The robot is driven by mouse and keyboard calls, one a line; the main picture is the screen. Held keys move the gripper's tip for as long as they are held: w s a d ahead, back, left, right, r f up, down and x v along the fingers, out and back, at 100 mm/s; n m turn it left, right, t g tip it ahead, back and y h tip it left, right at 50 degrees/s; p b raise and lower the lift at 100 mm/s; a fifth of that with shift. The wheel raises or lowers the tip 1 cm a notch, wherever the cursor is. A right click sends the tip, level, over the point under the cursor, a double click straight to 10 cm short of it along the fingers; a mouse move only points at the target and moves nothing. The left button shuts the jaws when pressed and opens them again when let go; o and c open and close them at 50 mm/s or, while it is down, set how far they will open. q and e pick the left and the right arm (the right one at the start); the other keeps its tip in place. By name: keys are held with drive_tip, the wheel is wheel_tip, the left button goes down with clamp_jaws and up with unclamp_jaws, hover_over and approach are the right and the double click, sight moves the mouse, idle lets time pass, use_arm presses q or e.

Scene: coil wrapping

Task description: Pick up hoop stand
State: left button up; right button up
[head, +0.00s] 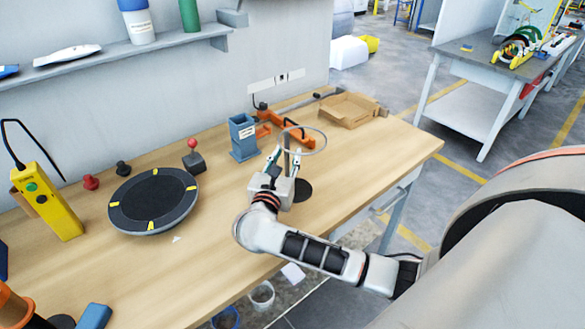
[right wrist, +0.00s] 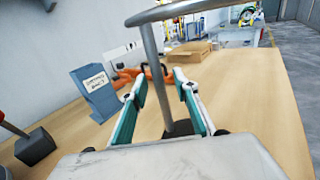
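The hoop stand is a grey ring (head: 304,140) on a thin upright post, with a round dark base (head: 304,190) on the wooden table. In the right wrist view its post (right wrist: 153,60) rises between the fingers in the picture, and its ring is cut off at the top. My right gripper (head: 284,162) is at the stand, below the ring. Its two teal-padded fingers (right wrist: 160,82) are apart, with gaps on both sides of the post. I cannot tell how deep the post sits between them. My left gripper is not in view.
A blue-grey holder (head: 243,140), an orange tool (head: 290,128) and a cardboard tray (head: 348,109) stand behind the hoop stand. A round black turntable (head: 153,200), a red-knobbed joystick (head: 194,160) and a yellow device (head: 47,203) are left. The table's right end is clear.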

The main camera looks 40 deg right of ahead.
drive_tip(key=shift+w+d, duration=0.2)
drive_tip(key=shift+d, duration=0.05)
clamp_jaws()
drive_tip(key=shift+r, duration=0.1)
